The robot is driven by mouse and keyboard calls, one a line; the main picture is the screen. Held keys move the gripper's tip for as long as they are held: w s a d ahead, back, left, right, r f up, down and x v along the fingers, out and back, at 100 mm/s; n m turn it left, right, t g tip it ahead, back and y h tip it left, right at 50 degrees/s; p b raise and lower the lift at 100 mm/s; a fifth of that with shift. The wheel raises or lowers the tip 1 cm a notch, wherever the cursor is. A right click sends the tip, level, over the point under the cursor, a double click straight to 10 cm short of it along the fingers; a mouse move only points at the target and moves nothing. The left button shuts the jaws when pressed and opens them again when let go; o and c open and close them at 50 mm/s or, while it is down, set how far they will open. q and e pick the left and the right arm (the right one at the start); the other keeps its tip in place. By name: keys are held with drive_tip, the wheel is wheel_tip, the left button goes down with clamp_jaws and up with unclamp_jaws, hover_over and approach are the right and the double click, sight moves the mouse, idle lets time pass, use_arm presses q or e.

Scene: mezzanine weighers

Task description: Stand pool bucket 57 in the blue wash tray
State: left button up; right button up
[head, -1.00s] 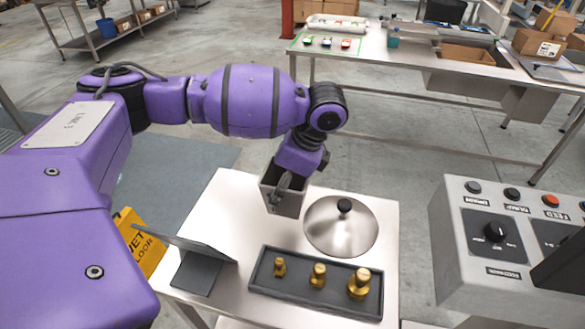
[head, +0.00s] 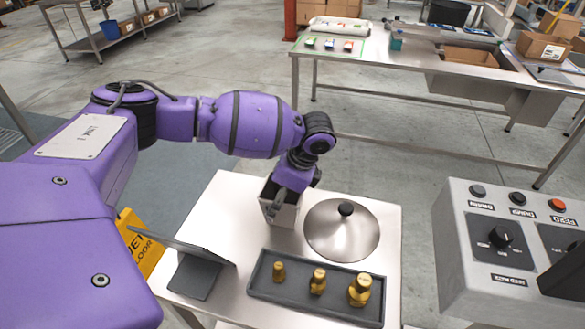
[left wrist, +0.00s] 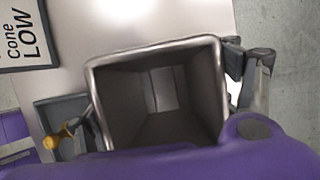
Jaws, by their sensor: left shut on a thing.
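A square steel bucket (head: 285,214) is held by my left gripper (head: 279,205) over the back left of the near steel table. One dark finger shows against its near side. In the left wrist view I look down into the bucket (left wrist: 155,49), which looks empty, with fingers on both sides of it. It looks about upright; I cannot tell whether its base touches the table. No number can be read on it. I see no blue wash tray in these views. My right gripper is not in view.
The near table (head: 222,218) also bears a domed lid (head: 335,238), a dark tray (head: 262,290) with brass weights, and a tilted sign (head: 195,278). A control box (head: 470,265) stands at right. A yellow floor sign (head: 135,240) is at left. A far bench (head: 375,70) is behind.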

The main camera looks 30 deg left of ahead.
use_arm(q)
drive_tip(key=shift+f, duration=0.15)
drive_tip(key=o, duration=1.6)
